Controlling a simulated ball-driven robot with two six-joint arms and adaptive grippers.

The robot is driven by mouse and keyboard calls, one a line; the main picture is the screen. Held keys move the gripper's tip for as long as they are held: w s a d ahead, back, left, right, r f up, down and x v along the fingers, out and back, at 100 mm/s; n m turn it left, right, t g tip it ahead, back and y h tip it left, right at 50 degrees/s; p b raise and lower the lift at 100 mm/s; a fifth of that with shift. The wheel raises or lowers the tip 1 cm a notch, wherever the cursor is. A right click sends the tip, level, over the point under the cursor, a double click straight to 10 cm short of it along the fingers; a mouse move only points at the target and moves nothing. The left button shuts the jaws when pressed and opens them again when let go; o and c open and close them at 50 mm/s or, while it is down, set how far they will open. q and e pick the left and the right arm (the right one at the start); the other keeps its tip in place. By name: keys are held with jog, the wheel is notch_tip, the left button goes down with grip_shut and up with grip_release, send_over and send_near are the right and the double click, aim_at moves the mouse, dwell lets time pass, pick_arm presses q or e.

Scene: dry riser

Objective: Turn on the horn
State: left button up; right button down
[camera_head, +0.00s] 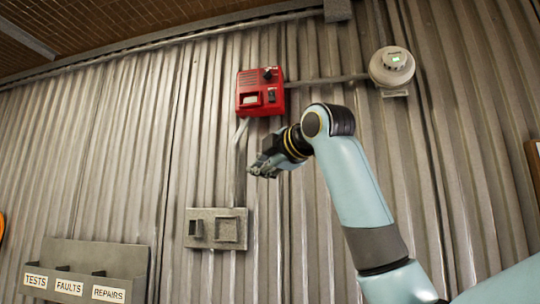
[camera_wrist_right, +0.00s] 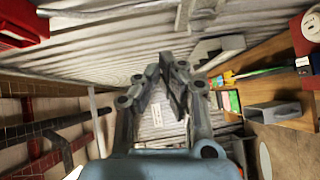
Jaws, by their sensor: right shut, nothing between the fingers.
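A red box (camera_head: 260,91) is fixed to the corrugated wall at upper centre in the head view. It has a grille, a dark knob (camera_head: 267,75) at its upper right, a pale panel at lower left and a small dark part at lower right. I cannot tell which part works the horn. A red box corner also shows at the upper left of the right wrist view (camera_wrist_right: 22,22). My right gripper (camera_head: 262,168) is shut and empty, below the red box and apart from it. Its fingers also show in the wrist view (camera_wrist_right: 172,66). My left gripper is out of view.
A round white device (camera_head: 392,66) with a green light hangs at upper right. A grey switch plate (camera_head: 217,228) is on the wall below my gripper. A labelled grey tray (camera_head: 98,255) is at lower left. A wooden shelf (camera_wrist_right: 255,65) shows in the wrist view.

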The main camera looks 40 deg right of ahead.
jog(key=s+d+r+n+t, duration=0.1)
jog(key=s+d+r+t, duration=0.1)
jog(key=r, duration=0.8)
jog(key=s+d+r+n+t, duration=0.1)
jog(key=s+r, duration=0.3)
jog(key=r, duration=0.7)
jog(key=shift+d+n+t, duration=0.35)
jog(key=shift+n+t, duration=0.05)
jog(key=shift+n, duration=0.4)
jog(key=shift+r, duration=0.1)
jog(key=p, duration=0.4)
send_near(272, 97)
jog(key=w+a+r, duration=0.2)
jog(key=w+a, duration=0.2)
jog(key=a, duration=0.1)
jog(key=w+d, duration=0.1)
jog(key=w+d+r+p, duration=0.1)
jog(key=shift+w+d, duration=0.3)
jog(key=shift+d, duration=0.1)
jog(key=shift+w, duration=0.1)
jog(key=shift+p, duration=0.3)
